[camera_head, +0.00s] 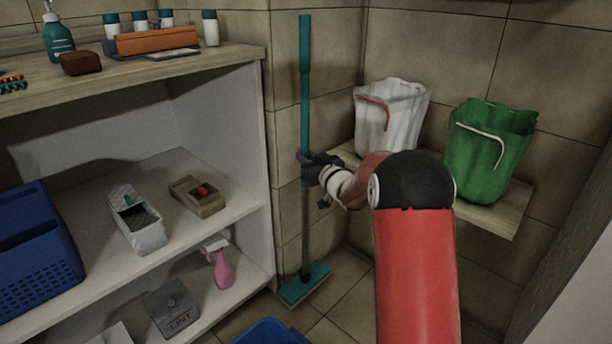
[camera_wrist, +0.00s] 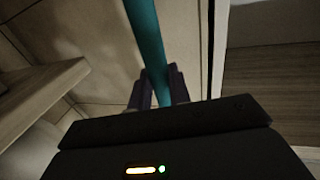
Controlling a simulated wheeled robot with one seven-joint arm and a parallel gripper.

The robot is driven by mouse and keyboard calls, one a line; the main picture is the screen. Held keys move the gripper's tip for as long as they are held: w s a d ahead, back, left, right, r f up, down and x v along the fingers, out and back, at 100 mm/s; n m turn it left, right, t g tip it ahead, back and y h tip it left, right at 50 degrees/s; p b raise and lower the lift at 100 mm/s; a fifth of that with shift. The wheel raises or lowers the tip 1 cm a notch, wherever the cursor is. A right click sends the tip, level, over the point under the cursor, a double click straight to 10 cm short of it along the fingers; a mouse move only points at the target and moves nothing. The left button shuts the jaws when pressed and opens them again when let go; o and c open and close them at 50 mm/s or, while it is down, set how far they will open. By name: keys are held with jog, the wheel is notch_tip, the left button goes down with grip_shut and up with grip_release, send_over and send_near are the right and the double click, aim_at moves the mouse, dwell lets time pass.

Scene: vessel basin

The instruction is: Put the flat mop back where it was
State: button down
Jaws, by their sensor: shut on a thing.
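The flat mop (camera_head: 305,95) has a teal handle and a flat teal head. It stands upright in the corner between the shelf unit and the tiled wall. Its head (camera_head: 305,284) is at floor level; I cannot tell whether it touches the floor. My gripper (camera_head: 308,170) is shut on the handle around its middle, and the fingers hide a short piece of it. In the wrist view the teal handle (camera_wrist: 148,45) runs between the two fingers of my gripper (camera_wrist: 160,88).
On the right, a wall shelf (camera_head: 505,218) bears a white bag (camera_head: 390,115) and a green bag (camera_head: 488,150). A blue container (camera_head: 272,334) is on the floor in front.

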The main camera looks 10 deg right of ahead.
notch_tip(320, 180, down, 5)
jog(key=shift+w+a+f, duration=0.1)
jog(key=shift+w+f, duration=0.05)
jog(key=shift+f, duration=0.05)
dwell(0.4)
jog(key=shift+f+b, duration=0.2)
jog(key=shift+b, duration=0.25)
jog(key=c, duration=1.3)
grip_release()
